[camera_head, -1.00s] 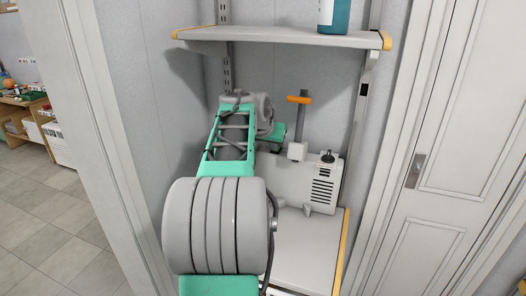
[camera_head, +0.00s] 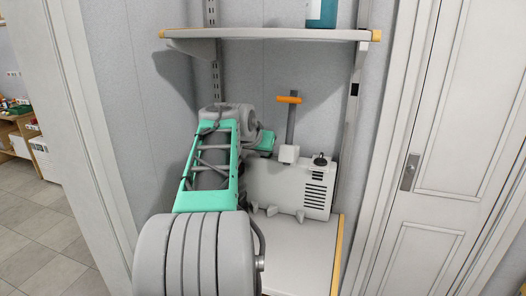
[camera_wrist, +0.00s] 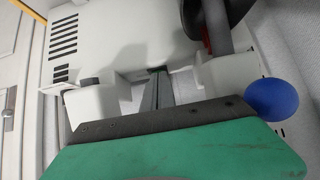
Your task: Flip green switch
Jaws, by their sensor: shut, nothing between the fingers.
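A white machine (camera_head: 290,187) with dark vent slots stands on the lower shelf; its casing also shows close up in the wrist view (camera_wrist: 125,38). I cannot make out a green switch for certain; a small dark greenish spot shows by the fingertips in the wrist view, too small to tell. My gripper (camera_wrist: 158,78) is shut and empty, its narrow grey fingers pointing at the casing between two white blocks. I cannot tell whether the fingertips touch it. In the head view, my arm hides the machine's left side and the fingers.
An orange-topped lever (camera_head: 289,100) and a black knob (camera_head: 320,159) rise from the machine. A blue ball (camera_wrist: 272,100) is close to my gripper's right side in the wrist view. An upper shelf (camera_head: 265,34) holds a teal bottle (camera_head: 321,12). A white door (camera_head: 440,150) stands at right.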

